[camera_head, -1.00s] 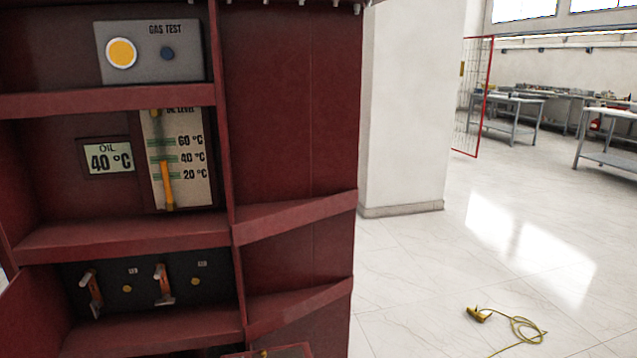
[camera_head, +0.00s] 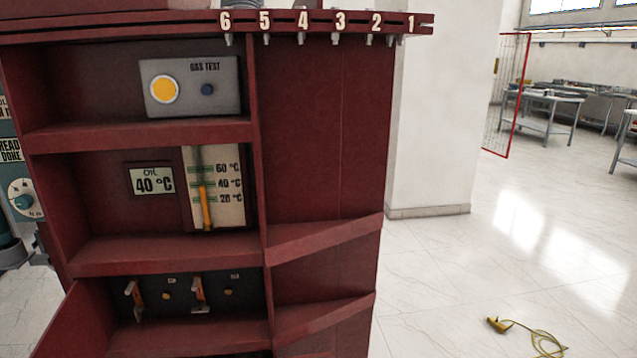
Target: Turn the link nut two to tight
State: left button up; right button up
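A dark red transformer cabinet (camera_head: 330,130) fills the left and middle of the head view. Along its top rail (camera_head: 150,22) run the numbers 6 to 1 from left to right, with small metal pegs or bolts under them. The bolt under number 2 (camera_head: 369,40) is small, and I cannot tell whether it is a link nut. Two small levers with orange parts, a left one (camera_head: 135,298) and a right one (camera_head: 198,295), sit in the lower bay. Neither of my grippers shows.
A teal device with a dial (camera_head: 22,196) is at the left edge. A yellow cable (camera_head: 535,335) lies on the open floor at right, before a white pillar (camera_head: 432,110).

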aim_at(137, 309)
jog(key=u, duration=1.25)
